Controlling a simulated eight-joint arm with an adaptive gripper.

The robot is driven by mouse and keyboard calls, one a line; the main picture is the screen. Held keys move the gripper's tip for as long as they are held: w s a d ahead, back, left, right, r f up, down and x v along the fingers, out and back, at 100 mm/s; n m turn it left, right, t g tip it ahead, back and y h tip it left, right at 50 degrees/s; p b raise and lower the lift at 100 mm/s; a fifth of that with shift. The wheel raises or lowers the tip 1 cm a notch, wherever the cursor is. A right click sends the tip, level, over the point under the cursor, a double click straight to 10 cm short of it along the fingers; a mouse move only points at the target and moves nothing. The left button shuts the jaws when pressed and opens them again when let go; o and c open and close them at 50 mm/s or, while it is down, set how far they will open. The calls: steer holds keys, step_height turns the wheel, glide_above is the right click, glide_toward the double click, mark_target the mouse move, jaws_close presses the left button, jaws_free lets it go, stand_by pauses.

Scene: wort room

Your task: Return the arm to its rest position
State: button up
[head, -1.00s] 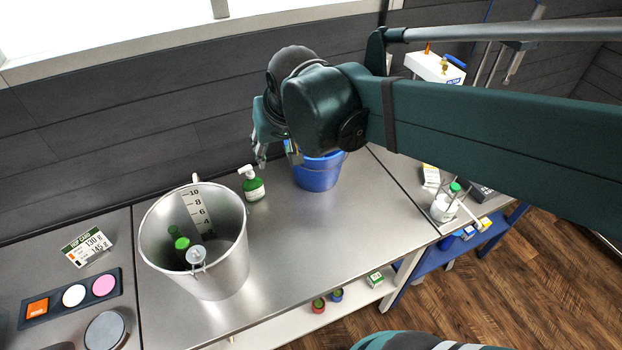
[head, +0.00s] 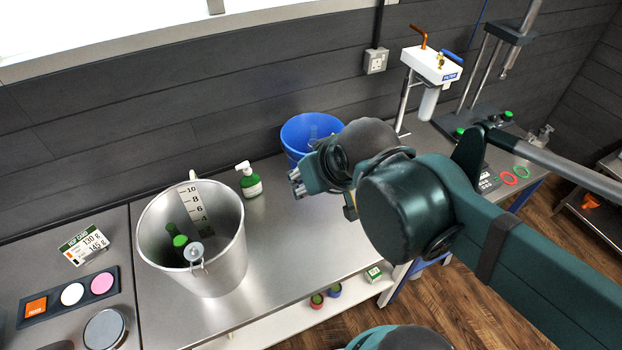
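My gripper (head: 297,182) is in the head view at the end of my dark green arm, which reaches in from the lower right. It is above the steel bench (head: 290,255), in front of the blue bucket (head: 297,133). Its fingers point left and are small and partly hidden by the wrist, so I cannot tell whether they are open or shut. Nothing can be made out in them.
A steel pot (head: 222,262) with green-capped bottles inside stands left of my gripper. A white filter unit (head: 432,65) is at the back right. My arm hides the bench's right part.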

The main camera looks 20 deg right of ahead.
stand_by(0.3)
step_height(320, 180, down, 12)
steer(key=b, duration=1.2)
